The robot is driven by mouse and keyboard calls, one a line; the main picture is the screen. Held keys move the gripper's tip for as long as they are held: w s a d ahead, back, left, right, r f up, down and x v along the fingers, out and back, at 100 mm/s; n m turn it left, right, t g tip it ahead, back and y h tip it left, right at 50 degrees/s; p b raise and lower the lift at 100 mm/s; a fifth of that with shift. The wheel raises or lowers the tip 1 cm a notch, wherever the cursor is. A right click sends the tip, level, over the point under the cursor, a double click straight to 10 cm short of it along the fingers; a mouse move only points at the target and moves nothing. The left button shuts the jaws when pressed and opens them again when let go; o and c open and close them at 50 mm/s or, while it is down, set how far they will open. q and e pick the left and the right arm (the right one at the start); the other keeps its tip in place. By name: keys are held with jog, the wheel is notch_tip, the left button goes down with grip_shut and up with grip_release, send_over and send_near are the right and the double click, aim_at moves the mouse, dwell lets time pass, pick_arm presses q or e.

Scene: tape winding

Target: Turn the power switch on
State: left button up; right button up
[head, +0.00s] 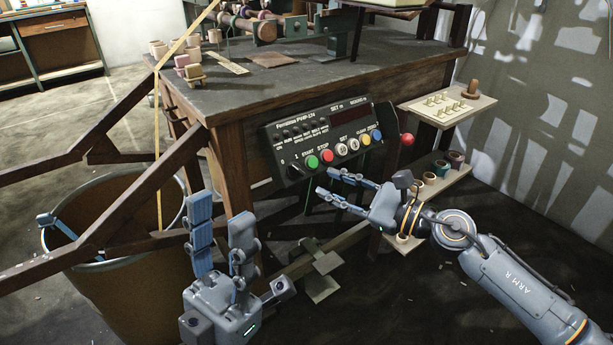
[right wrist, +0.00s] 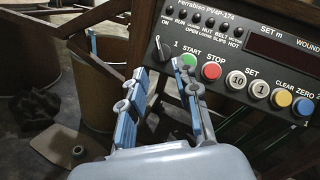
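The control panel (head: 325,138) is mounted on the front of the workbench, and its display looks dark. The black rotary power switch (head: 293,171) sits at its lower left, marked 0 and 1, left of the green START button (head: 312,162). The switch (right wrist: 160,49) also shows in the right wrist view; its exact position is hard to read. My right gripper (head: 325,181) is open and empty, in front of and below the panel, its fingers toward the switch, apart from it. My left gripper (head: 221,206) is open and empty, left of the panel.
A large bin (head: 145,300) and wooden beams stand at the left. A red ball knob (head: 407,139) and a shelf with small pots (head: 457,160) are right of the panel. The bench top (head: 245,95) carries spools and a winding machine.

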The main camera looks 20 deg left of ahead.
aim_at(301, 171)
jog(key=b+x, duration=0.1)
jog(key=x, duration=0.6)
grip_shut()
